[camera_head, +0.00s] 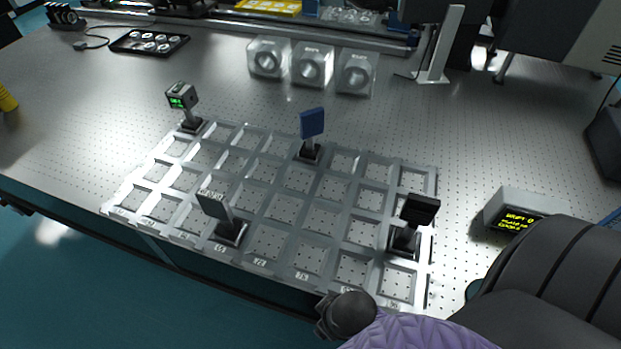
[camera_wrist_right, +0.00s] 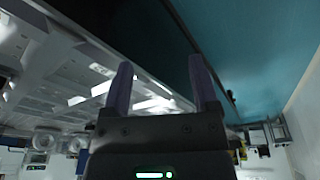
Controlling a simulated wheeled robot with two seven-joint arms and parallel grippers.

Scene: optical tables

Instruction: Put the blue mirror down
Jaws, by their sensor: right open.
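The blue mirror (camera_head: 312,122) stands upright on a dark base in a far-row compartment of the grey grid tray (camera_head: 270,262), near its middle. No gripper touches it. My right gripper (camera_wrist_right: 162,85) is open in the right wrist view, with nothing between its two purple-grey fingers. It is beside the table edge, and the blue mirror cannot be made out in that view. In the head view part of my right arm shows at the lower right, in front of the tray, and its fingertips cannot be made out. My left gripper is not in view.
Also on the tray are a device with a green display (camera_head: 181,98), a grey plate on a post (camera_head: 213,204) and a black-topped mount (camera_head: 419,210). A box with yellow text (camera_head: 518,211) stands right of it. Three clear-cased parts (camera_head: 311,66) stand behind.

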